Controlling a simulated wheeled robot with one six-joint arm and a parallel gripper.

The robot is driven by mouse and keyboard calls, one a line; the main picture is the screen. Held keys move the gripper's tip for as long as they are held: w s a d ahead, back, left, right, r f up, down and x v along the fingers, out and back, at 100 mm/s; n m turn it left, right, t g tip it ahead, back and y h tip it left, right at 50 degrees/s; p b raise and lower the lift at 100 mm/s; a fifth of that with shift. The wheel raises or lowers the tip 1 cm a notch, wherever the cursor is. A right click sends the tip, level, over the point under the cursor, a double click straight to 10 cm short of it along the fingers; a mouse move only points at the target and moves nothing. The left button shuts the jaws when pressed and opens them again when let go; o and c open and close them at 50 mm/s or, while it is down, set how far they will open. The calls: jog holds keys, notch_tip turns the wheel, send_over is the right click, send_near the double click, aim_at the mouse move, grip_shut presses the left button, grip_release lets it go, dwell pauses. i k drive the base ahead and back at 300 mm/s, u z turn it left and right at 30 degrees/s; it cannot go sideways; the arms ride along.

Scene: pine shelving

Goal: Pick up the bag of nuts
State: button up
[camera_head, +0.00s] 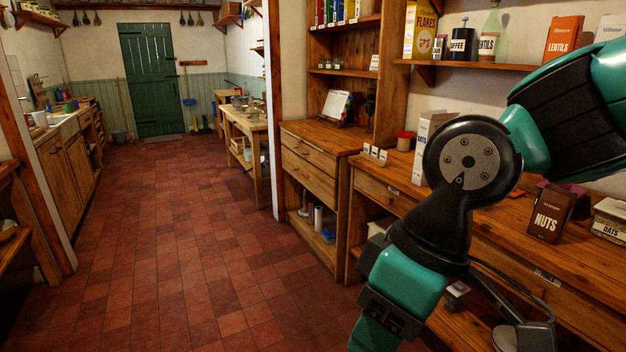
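The bag of nuts (546,225) is a dark brown pack with white "NUTS" lettering. It stands upright, slightly tilted in the picture, on the wooden counter (500,228) at the right. My teal and black arm reaches in from the upper right, bends left of the bag and runs down out of the bottom of the picture. Nothing is seen touching the bag.
A shelf (480,66) with groceries hangs above. The tiled floor (160,240) is clear at left.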

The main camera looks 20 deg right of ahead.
aim_at(553, 210)
jog(key=z, duration=0.75)
jog(key=i, duration=1.3)
jog(key=z, duration=1.15)
jog(key=i, duration=0.35)
jog(key=z, duration=0.15)
